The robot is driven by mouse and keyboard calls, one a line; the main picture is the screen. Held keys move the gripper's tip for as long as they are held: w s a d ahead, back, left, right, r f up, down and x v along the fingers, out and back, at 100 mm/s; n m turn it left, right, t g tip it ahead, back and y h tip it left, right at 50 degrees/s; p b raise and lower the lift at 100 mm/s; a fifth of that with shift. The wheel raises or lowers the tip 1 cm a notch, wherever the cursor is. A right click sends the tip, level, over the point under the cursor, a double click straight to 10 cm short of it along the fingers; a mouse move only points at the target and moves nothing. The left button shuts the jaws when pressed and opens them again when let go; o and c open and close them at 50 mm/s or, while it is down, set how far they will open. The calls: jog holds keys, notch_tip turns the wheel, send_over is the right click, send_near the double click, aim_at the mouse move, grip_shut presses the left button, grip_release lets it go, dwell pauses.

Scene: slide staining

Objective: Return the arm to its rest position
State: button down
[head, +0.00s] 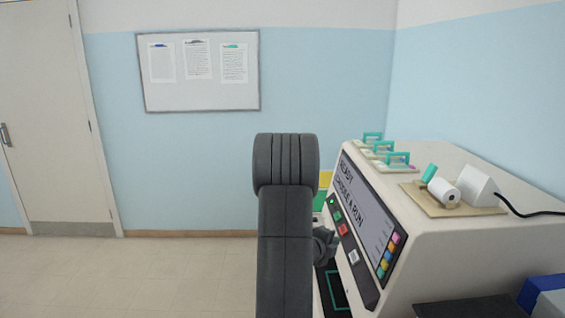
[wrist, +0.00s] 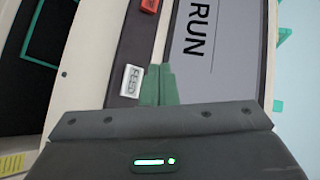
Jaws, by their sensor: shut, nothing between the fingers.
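My arm stands upright in the middle of the head view, in front of the staining machine (head: 440,260). My gripper (wrist: 158,82) shows in the wrist view with its two green fingers together and nothing between them. The fingers point at the machine's front panel, beside the screen (wrist: 212,50) with the word RUN and a small white button (wrist: 132,80). I cannot tell whether the fingertips touch the panel. In the head view the fingers are hidden; only a grey part of my wrist shows beside the panel.
On top of the machine are several teal-handled slide racks (head: 382,150) and a label printer (head: 478,186) with a black cable. A blue box (head: 540,290) lies at lower right. The floor (head: 120,270) to the left is clear, towards a door (head: 40,120). A notice board (head: 198,95) hangs behind.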

jog(key=shift+a+r+p, duration=0.45)
jog(key=shift+a+r, duration=0.45)
jog(key=shift+a, duration=0.05)
